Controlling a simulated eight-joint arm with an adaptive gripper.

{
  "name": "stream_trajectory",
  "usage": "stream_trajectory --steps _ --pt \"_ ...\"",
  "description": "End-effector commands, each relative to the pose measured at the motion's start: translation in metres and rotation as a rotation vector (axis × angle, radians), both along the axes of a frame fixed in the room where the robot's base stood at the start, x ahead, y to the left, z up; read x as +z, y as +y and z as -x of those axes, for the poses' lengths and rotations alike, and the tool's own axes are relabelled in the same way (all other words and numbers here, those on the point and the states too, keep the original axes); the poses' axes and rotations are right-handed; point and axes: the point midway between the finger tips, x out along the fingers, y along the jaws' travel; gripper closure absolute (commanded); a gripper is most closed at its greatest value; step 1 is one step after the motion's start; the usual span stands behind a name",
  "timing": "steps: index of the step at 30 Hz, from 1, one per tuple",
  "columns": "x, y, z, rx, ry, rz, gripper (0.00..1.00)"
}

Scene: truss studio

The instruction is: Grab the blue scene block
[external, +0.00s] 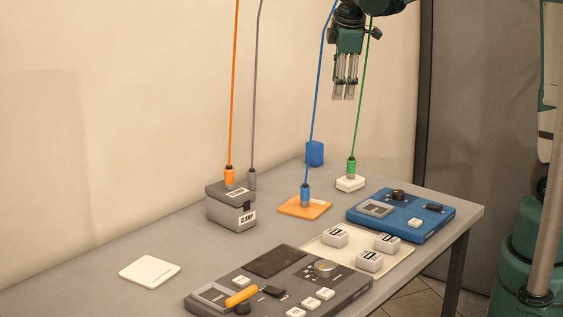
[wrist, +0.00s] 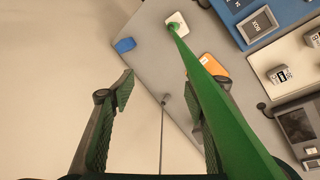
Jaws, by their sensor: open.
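A small blue block (external: 315,153) stands near the back edge of the grey table, behind the orange pad. In the wrist view the blue block (wrist: 124,45) shows at the upper left, ahead of the left finger and close to the table's edge. My gripper (external: 344,97) hangs pointing down, high above the back of the table and apart from the block. In the wrist view my gripper (wrist: 160,88) has its fingers spread, with nothing between them but the view of table and wall. A green cable crosses in front of the right finger and partly hides it.
Orange, grey, blue and green cables rise from the table. A blue console (external: 400,214), a tray (external: 385,258) with labelled grey blocks, a dark console (external: 280,287), a grey box (external: 231,206) and a white pad (external: 149,270) stand around. The wall is close behind.

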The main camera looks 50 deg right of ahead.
Motion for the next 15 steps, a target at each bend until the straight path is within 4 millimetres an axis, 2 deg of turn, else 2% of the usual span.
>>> stream_trajectory --steps 3,15 --pt "-0.01 -0.01 -0.021 0.038 0.031 0.024 0.54" --pt "-0.05 -0.041 -0.081 0.169 0.142 0.098 0.54"
